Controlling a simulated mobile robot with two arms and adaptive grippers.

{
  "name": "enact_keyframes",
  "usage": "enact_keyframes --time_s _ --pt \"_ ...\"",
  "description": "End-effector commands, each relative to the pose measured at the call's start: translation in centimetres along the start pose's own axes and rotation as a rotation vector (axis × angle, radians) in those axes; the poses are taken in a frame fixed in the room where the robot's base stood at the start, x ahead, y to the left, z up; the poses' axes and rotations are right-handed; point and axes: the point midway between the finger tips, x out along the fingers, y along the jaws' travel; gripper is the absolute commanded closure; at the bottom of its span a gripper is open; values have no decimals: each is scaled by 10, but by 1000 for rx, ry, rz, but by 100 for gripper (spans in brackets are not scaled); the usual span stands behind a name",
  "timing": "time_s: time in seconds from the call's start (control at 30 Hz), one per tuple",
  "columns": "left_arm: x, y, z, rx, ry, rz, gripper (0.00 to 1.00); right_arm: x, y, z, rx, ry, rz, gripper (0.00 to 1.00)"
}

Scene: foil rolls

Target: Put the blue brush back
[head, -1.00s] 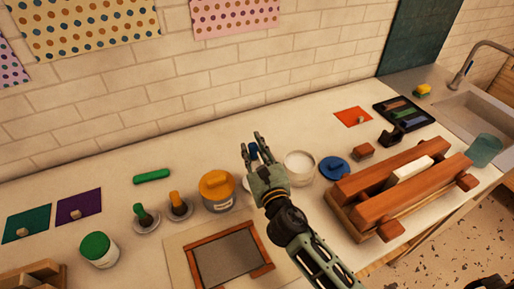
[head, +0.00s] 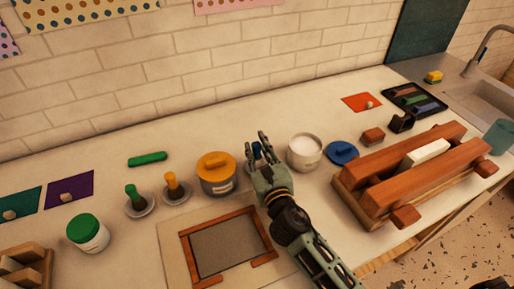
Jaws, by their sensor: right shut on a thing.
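The blue brush (head: 256,148) shows only as a small blue patch between the fingers of my right gripper (head: 262,142). The rest of it is hidden behind the hand. My right gripper is shut on it, over the counter between the orange-lidded pot and the white-filled jar. A green brush (head: 132,194) and an orange brush (head: 172,184) stand in small round grey holders to the left. I see no holder for the blue brush; the hand covers part of the counter there. My left gripper is not in view.
The orange-lidded pot (head: 216,182) and open white-filled jar (head: 304,158) stand close on either side of the hand. A framed screen (head: 188,260) lies in front. A wooden press (head: 350,190) stands right, near a blue lid (head: 342,152).

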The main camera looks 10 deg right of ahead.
Motion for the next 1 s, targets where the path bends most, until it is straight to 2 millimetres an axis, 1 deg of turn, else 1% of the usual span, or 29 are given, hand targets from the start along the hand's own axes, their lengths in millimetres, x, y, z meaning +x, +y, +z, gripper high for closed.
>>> enact_keyframes --time_s 0.57,1.0 --pt "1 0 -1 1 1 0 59 0 0 0 -1 -1 0 100" --pt "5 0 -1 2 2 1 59 0 1 -5 -2 -1 0 100"
